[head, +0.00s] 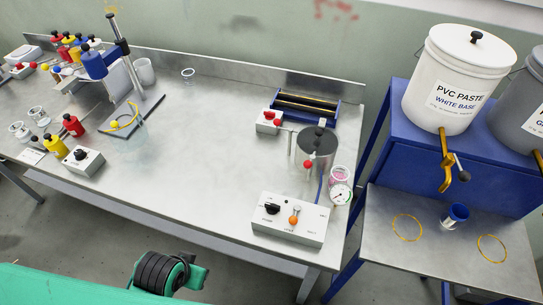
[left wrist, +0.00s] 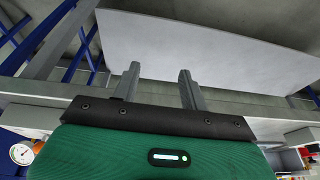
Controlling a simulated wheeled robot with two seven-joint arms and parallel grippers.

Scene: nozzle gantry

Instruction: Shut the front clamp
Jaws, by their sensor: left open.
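A dark grey lidded pot (head: 318,142) stands near the right end of the bench in the head view. Whether the front clamp is open or shut is too small to tell. My left gripper (left wrist: 158,84) shows in the left wrist view with two grey fingers apart and nothing between them. It is away from the pot, facing bench framing. My right gripper is not in view.
A control box (head: 290,219) with black and orange knobs and a pressure gauge (head: 340,194) stand near the pot. A blue-framed roller unit (head: 304,106) is behind it. A blue stand with a white paste bucket (head: 456,80) is to the right. The bench middle is clear.

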